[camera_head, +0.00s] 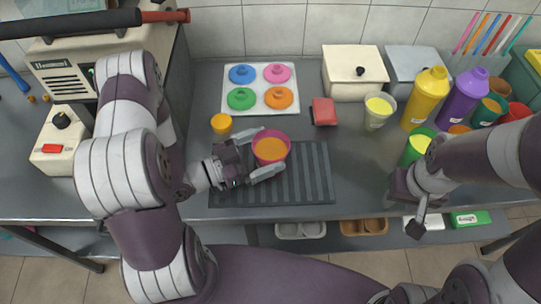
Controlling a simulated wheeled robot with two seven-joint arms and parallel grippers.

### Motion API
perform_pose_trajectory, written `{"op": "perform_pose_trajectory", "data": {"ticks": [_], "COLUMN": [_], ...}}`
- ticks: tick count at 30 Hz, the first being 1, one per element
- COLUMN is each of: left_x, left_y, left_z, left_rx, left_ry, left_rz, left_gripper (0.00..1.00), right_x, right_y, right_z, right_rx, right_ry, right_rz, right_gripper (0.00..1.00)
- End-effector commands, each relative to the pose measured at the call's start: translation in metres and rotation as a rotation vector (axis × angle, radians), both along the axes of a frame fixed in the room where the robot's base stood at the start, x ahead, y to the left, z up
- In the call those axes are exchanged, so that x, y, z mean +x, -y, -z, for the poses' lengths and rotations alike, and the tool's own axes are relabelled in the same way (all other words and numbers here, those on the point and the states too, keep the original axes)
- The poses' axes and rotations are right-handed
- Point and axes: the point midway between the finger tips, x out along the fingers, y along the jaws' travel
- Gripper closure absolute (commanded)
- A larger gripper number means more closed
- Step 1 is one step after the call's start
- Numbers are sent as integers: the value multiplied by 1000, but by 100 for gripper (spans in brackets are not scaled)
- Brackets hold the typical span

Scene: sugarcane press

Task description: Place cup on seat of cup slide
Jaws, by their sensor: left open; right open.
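A magenta cup (285,148) with an orange inside stands at the back edge of a dark ridged mat (310,185). My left gripper (268,152) is open, with its two fingers on either side of this cup. I cannot tell whether the fingers touch it. My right gripper (416,226) is at the counter's front edge on the right, in front of a green cup (411,153). Its jaws are open and hold nothing visible. I cannot make out the cup slide or its seat for certain.
A white tray with coloured round lids (260,70), a small orange cup (221,124), a red block (324,111) and a cream cup (373,121) stand behind the mat. Yellow (427,95) and purple (462,95) bottles stand at right. A cream machine (75,75) is at left.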

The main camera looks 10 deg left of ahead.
Motion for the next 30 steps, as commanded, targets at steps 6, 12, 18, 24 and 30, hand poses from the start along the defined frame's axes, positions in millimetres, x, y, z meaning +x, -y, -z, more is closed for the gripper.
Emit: {"op": "perform_pose_trajectory", "data": {"ticks": [6,12,18,24,30], "left_x": [12,12,12,12,12], "left_y": [16,15,15,15,15], "left_z": [0,0,0,-1,-8], "left_rx": [-1,0,0,0,0], "left_ry": [1,0,1,1,2], "left_rz": [-1,-1,-1,-1,-1], "left_gripper": [0,20,65,65,65], "right_x": [0,0,0,0,0], "right_y": [0,0,0,0,0], "right_z": [-3,-3,-3,-3,-4], "right_rx": [0,0,0,0,0], "right_ry": [0,0,0,0,0], "right_rz": [0,0,0,0,0], "right_gripper": [57,57,57,57,57]}}
